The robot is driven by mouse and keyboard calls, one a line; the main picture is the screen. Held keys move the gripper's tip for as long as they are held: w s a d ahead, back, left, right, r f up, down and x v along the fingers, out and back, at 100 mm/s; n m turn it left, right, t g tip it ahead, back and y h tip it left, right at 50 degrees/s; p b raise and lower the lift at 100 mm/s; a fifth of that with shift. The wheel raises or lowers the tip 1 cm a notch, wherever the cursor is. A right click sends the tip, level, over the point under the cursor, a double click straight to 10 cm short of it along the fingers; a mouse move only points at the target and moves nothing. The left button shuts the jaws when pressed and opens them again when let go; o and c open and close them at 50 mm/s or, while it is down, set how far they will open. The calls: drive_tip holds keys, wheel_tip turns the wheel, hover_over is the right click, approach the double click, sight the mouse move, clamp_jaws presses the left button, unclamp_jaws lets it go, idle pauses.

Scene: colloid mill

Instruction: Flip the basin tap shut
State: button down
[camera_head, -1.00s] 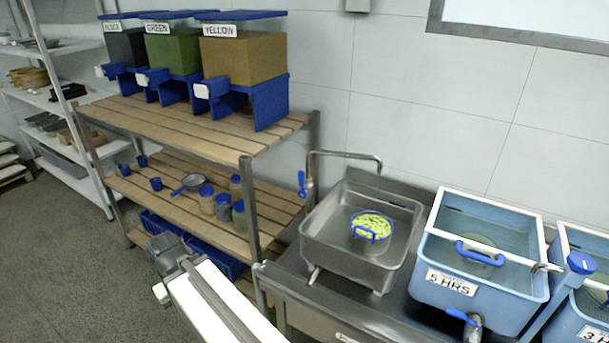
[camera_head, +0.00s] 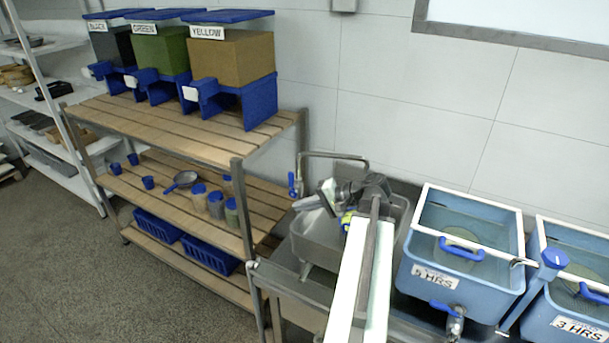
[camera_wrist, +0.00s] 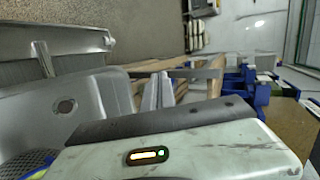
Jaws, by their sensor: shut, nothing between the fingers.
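The basin tap (camera_head: 330,154) is a grey bent pipe at the back left of the steel basin (camera_head: 312,246). The gripper also shows in the wrist view (camera_wrist: 157,92), shut and empty. The wrist view shows the basin's drain (camera_wrist: 65,106), but I cannot make out the lever there.
A wooden rack (camera_head: 180,128) with bean dispensers stands left of the basin; its post (camera_head: 243,215) is near my gripper. Blue soaking tanks (camera_head: 460,272) stand to the right.

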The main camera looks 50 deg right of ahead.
drive_tip(key=s+d+r+m+t+h, duration=0.2)
drive_tip(key=s+d+r+t, duration=0.1)
drive_tip(key=s+d+r, duration=0.3)
drive_tip(key=s+d, duration=0.2)
drive_tip(key=d, duration=0.1)
drive_tip(key=shift+m+t, duration=0.3)
drive_tip(key=shift+d, duration=0.1)
drive_tip(key=b, duration=0.2)
approach(291, 179)
drive_tip(key=w+f, duration=0.2)
drive_tip(key=w, duration=0.2)
drive_tip(key=shift+w+a+f, duration=0.1)
drive_tip(key=shift+w+a, duration=0.35)
drive_tip(key=shift+w, duration=0.4)
